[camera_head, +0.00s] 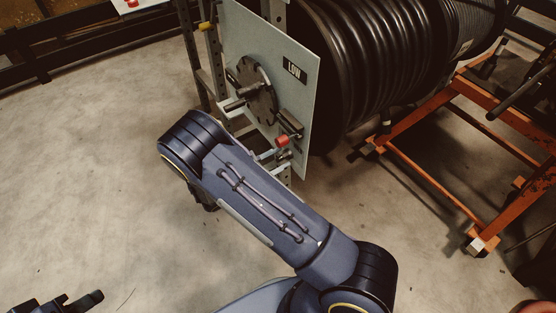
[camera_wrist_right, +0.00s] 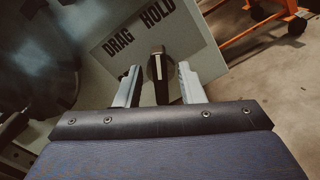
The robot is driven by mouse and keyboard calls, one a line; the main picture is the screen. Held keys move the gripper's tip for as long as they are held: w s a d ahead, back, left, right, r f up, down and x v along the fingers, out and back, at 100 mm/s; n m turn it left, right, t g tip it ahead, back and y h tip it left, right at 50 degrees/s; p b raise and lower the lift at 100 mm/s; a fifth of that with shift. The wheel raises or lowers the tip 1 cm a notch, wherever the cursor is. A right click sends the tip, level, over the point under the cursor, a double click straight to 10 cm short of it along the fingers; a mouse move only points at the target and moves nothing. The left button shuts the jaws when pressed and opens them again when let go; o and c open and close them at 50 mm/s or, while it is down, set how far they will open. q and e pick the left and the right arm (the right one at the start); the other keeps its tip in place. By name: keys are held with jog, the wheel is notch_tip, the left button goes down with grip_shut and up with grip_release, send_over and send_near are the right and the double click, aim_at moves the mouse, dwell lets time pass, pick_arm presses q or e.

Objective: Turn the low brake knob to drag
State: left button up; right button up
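The brake knob (camera_wrist_right: 158,75) is dark with a pale stripe on its face, seen in the right wrist view in front of a light panel (camera_head: 310,75) that carries the words DRAG and HOLD. The stripe points up, closer to HOLD than to DRAG. My right gripper (camera_wrist_right: 159,86) is open, with one finger on each side of the knob and a gap visible at both sides. In the head view its fingertips are near the panel's lower part, partly hidden by my arm. My left gripper (camera_head: 62,303) shows only partly at the lower left corner, away from the panel.
A red piece (camera_head: 283,140) sits close to my right fingers. A large black hose reel (camera_head: 385,60) and orange frame (camera_head: 430,105) stand to the right. The floor at left is clear.

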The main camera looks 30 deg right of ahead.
jog(key=shift+d, duration=0.1)
jog(key=c, duration=0.6)
jog(key=shift+r+n+p, duration=0.15)
jog(key=shift+n+p, duration=0.9)
jog(key=shift+n, duration=0.15)
jog(key=n+p, duration=0.1)
jog(key=n, duration=0.1)
jog(key=shift+w+n+p, duration=0.1)
jog(key=shift+n+p, duration=0.2)
jog(key=shift+n, duration=0.1)
jog(key=n+p, duration=0.1)
jog(key=n, duration=0.2)
jog(key=shift+w, duration=0.1)
jog(key=shift+w+f+n+p, duration=0.15)
jog(key=shift+n+p, duration=0.6)
jog(key=shift+n, duration=1.05)
